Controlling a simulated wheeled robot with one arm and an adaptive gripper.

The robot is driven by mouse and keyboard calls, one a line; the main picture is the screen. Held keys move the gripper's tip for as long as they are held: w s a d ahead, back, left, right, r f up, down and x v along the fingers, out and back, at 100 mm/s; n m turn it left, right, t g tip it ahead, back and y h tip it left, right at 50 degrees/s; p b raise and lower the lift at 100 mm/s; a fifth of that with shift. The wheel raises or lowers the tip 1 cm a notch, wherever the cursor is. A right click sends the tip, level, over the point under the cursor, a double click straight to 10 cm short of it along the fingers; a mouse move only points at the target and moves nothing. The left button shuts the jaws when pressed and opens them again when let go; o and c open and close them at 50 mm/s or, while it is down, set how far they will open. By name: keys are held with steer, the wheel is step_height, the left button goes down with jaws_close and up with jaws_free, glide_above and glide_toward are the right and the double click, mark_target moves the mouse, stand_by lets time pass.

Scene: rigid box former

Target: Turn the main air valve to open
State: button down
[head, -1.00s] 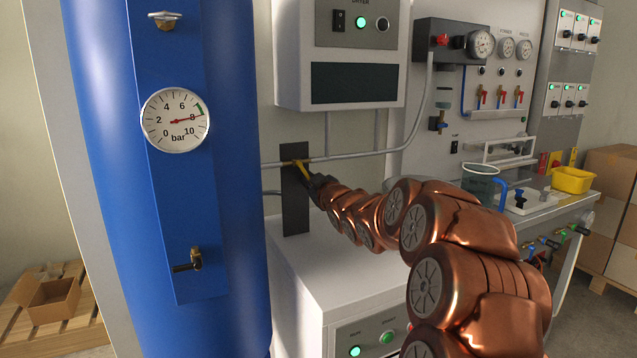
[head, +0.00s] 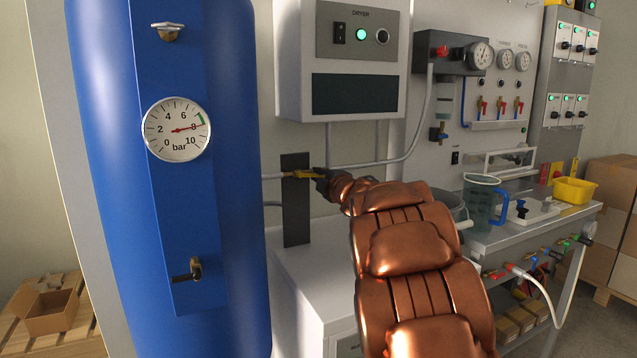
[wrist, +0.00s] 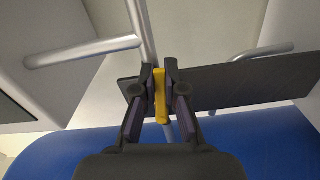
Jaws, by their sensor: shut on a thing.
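The main air valve has a yellow lever (head: 307,175) in front of a dark upright plate (head: 296,215) on the grey pipe. The lever lies roughly level, along the line of the pipe. My gripper (head: 323,178) comes in from the right and is shut on the lever; the arm partly covers this area. In the wrist view the yellow lever (wrist: 160,92) stands between the two dark fingers of my gripper (wrist: 160,88), which press on its sides. The valve body is mostly hidden.
The blue air tank (head: 233,160) with its gauge (head: 177,129) stands left, its needle near 8 bar. The dryer box (head: 357,60) hangs above the pipe. A bench (head: 500,232) with a jug (head: 480,205) and yellow bin (head: 574,190) is right.

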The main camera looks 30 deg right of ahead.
steer(key=shift+r+n, duration=0.3)
steer(key=shift+n, duration=0.5)
steer(key=c, duration=1.2)
jaws_free()
steer(key=shift+r, duration=0.1)
steer(key=shift+s, duration=0.1)
steer(key=shift+s+a, duration=0.2)
steer(key=shift+s, duration=1.75)
steer(key=shift+s+a, duration=0.15)
steer(key=shift+s, duration=1.85)
steer(key=shift+s+a, duration=0.2)
steer(key=shift+s, duration=1.75)
